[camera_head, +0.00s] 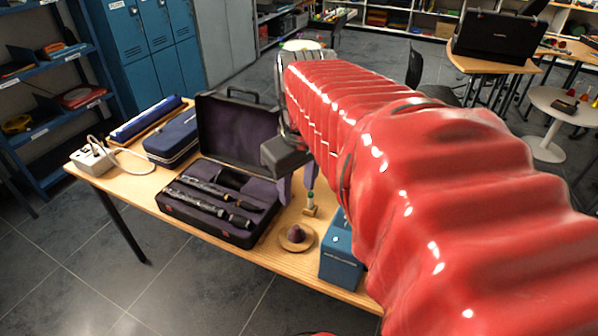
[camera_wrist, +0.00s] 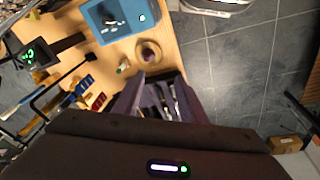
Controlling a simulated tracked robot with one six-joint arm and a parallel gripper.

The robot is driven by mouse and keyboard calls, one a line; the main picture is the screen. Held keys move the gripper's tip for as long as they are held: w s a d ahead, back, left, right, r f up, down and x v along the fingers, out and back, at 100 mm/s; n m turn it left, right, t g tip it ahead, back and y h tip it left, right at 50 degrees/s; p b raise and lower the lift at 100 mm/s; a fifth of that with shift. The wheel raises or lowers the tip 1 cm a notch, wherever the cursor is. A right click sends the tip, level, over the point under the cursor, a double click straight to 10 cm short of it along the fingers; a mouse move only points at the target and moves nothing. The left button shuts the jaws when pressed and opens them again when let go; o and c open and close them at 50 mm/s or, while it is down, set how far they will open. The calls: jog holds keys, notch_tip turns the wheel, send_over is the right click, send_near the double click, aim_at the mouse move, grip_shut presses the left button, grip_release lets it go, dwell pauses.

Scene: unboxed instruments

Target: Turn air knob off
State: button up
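A blue box-shaped device (camera_head: 342,262) stands at the right end of the table, partly hidden by my red arm. In the wrist view my gripper (camera_wrist: 160,76) shows spread fingers, apart from the device.
An open black case (camera_head: 222,199) with dark instrument parts lies left of my gripper. A round wooden dish (camera_head: 296,247) with a purple cone and a small green-topped stand (camera_head: 310,208) are near the device. A blue case (camera_head: 172,138) and a white power box (camera_head: 92,160) are farther left.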

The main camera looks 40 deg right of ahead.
jog(key=s+d+g, duration=0.1)
jog(key=s+d, duration=0.1)
jog(key=d, duration=0.5)
jog(key=s+d+g+y, duration=0.1)
jog(key=s+d, duration=0.2)
jog(key=d, duration=0.5)
jog(key=shift+m, duration=0.3)
jog(key=shift+f, duration=0.15)
notch_tip(320, 180, down, 14)
jog(key=shift+r, duration=0.1)
jog(key=shift+c, duration=0.4)
